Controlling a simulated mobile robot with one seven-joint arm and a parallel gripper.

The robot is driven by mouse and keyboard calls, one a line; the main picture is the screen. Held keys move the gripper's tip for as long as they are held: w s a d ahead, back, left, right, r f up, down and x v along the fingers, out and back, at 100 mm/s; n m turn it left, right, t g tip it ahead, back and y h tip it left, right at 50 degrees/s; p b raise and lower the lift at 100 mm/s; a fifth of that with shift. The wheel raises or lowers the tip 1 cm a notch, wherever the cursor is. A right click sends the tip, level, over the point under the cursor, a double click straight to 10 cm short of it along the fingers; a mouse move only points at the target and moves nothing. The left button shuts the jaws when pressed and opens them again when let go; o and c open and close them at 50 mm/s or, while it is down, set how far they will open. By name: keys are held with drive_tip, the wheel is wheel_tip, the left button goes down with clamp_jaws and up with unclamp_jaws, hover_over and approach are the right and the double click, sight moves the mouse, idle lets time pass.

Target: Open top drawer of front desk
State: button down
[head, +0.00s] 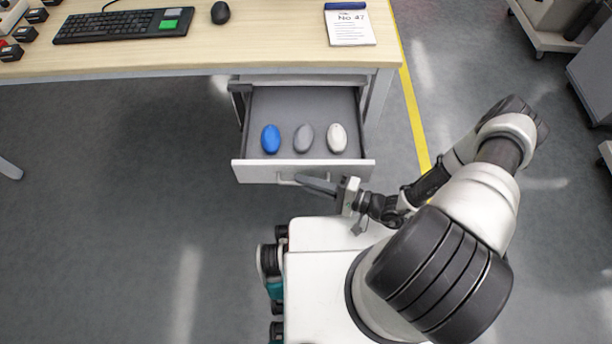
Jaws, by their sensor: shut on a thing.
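The front desk (230,61) has a light wooden top along the upper part of the head view. Its top drawer (252,173) is pulled out toward me, and its grey inside shows. A blue (270,138), a grey (303,138) and a white (337,137) rounded object lie in a row in the drawer. The drawer's front has a bar handle (287,181). My gripper (308,183) is at this handle, shut on it, coming from the right. The fingers hide part of the handle.
On the desk are a keyboard (122,26), a mouse (220,13) and a notepad (350,28). A yellow floor line (412,100) runs right of the desk. Trolleys (545,35) stand at the upper right. The floor left of the drawer is clear.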

drive_tip(key=shift+s+d, duration=0.1)
drive_tip(key=shift+s, duration=0.05)
drive_tip(key=c, duration=1.8)
unclamp_jaws()
drive_tip(key=shift+c, duration=0.2)
drive_tip(key=p+v, duration=0.1)
drive_tip(key=v, duration=1.6)
drive_tip(key=shift+s+d+r, duration=0.1)
drive_tip(key=shift+d, duration=0.05)
